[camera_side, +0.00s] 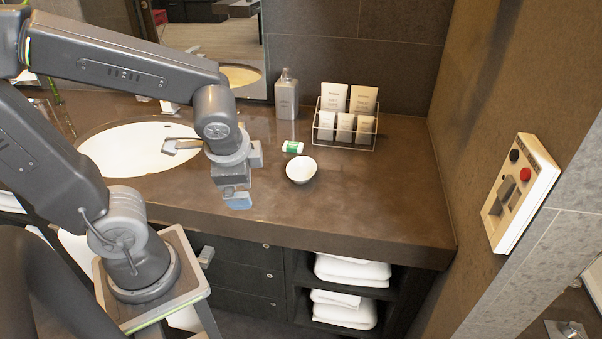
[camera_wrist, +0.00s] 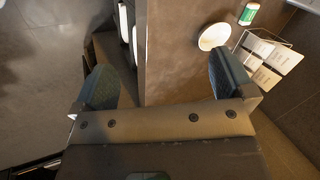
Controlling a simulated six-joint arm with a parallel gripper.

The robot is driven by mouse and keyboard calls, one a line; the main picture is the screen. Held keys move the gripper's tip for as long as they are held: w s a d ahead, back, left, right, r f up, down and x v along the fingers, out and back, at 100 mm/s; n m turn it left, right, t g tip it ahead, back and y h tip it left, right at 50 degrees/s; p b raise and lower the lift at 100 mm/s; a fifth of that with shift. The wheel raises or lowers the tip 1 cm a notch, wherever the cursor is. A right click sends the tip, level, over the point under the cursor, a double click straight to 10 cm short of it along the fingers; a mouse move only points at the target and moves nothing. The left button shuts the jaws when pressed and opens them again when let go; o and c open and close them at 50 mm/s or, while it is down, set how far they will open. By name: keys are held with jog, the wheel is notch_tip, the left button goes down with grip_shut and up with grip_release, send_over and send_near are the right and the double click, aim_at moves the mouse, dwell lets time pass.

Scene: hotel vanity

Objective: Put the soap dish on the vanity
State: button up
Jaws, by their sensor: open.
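The soap dish looks to be the small white round bowl (camera_side: 301,170). It rests on the brown vanity top (camera_side: 390,205), right of the sink. In the wrist view the white dish (camera_wrist: 214,37) shows at the upper right, beyond the right finger. My gripper (camera_side: 237,198) points down near the front edge of the vanity, left of the dish and apart from it. In the wrist view my gripper (camera_wrist: 162,85) has its two fingers wide apart with nothing between them. The vanity's front edge runs between the fingers in that view.
A small green-and-white item (camera_side: 292,147) lies just behind the dish. A wire rack (camera_side: 345,130) of packets and a bottle (camera_side: 287,95) stand at the back. The sink (camera_side: 130,150) is at the left. The counter right of the dish is clear.

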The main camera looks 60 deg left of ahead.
jog(key=w+f+m+t+y, duration=0.2)
jog(key=w+f+m, duration=0.1)
jog(key=m, duration=0.4)
jog(key=w+a+f+m+t+y, duration=0.1)
jog(key=w+f+m+t, duration=0.1)
jog(key=m, duration=0.5)
jog(key=w+f+m+t+y, duration=0.2)
jog(key=w+f+m, duration=0.2)
jog(key=w+m, duration=0.2)
jog(key=shift+w+a+m+t+y, duration=0.15)
jog(key=shift+a+m+t+y, duration=0.15)
jog(key=shift+a+m, duration=0.15)
jog(key=shift+w+f+m, duration=0.15)
jog(key=shift+w+m, duration=0.1)
jog(key=shift+w, duration=0.05)
send_near(300, 169)
jog(key=shift+w+d+r, duration=0.2)
jog(key=shift+w+r, duration=0.3)
jog(key=shift+w, duration=0.15)
jog(key=shift+x, duration=2.6)
jog(key=shift+s+a, duration=0.1)
jog(key=shift+s, duration=0.1)
jog(key=c, duration=0.9)
jog(key=shift+c, duration=0.3)
jog(key=shift+r, duration=0.15)
